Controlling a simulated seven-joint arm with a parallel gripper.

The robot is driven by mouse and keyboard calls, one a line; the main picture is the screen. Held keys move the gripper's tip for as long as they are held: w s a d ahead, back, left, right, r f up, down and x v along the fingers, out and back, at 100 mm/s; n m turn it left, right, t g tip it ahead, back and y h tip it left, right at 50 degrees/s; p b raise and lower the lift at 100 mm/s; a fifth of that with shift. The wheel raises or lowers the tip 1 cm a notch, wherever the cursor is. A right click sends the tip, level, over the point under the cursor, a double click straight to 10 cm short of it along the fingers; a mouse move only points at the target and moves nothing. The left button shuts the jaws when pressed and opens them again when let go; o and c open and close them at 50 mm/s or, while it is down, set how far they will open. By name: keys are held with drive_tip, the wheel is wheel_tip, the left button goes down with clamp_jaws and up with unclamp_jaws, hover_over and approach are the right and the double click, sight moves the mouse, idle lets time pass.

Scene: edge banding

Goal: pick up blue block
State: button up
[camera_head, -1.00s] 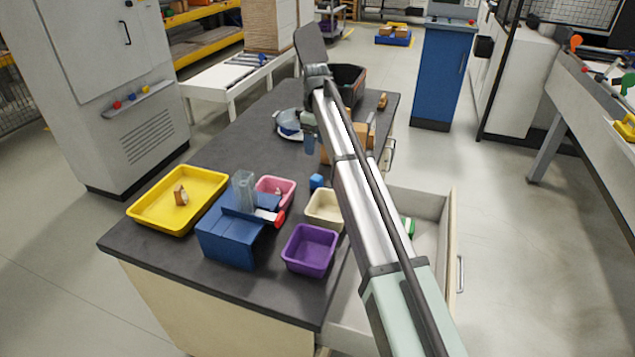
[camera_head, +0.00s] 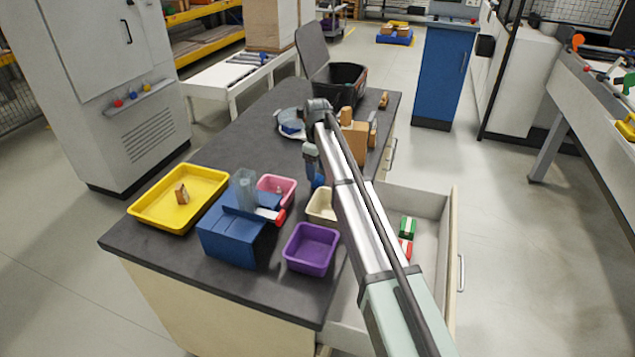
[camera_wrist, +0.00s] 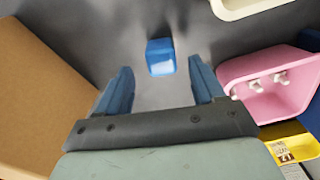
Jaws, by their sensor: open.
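The blue block (camera_wrist: 161,57) lies on the dark worktop in the wrist view, just beyond my gripper (camera_wrist: 159,80) and roughly centred between its two blue fingers. The fingers are apart with nothing between them. In the head view my gripper (camera_head: 314,178) points down over the worktop, behind the cream tray. There the blue block is hidden or merges with the blue fingers. I cannot tell the exact height of the fingertips above the block.
In the wrist view a pink tray (camera_wrist: 270,83) is close on the right and a cardboard box (camera_wrist: 40,88) close on the left. In the head view a cream tray (camera_head: 322,204), purple tray (camera_head: 310,248), blue machine (camera_head: 236,236) and yellow tray (camera_head: 180,198) stand in front. A drawer (camera_head: 440,215) is open at right.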

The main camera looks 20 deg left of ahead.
sight(317, 176)
drive_tip(key=shift+s+d+f, duration=0.1)
drive_tip(key=shift+s+f, duration=0.05)
drive_tip(key=shift+f, duration=1.8)
drive_tip(key=shift+c, duration=0.4)
drive_tip(key=c, duration=1)
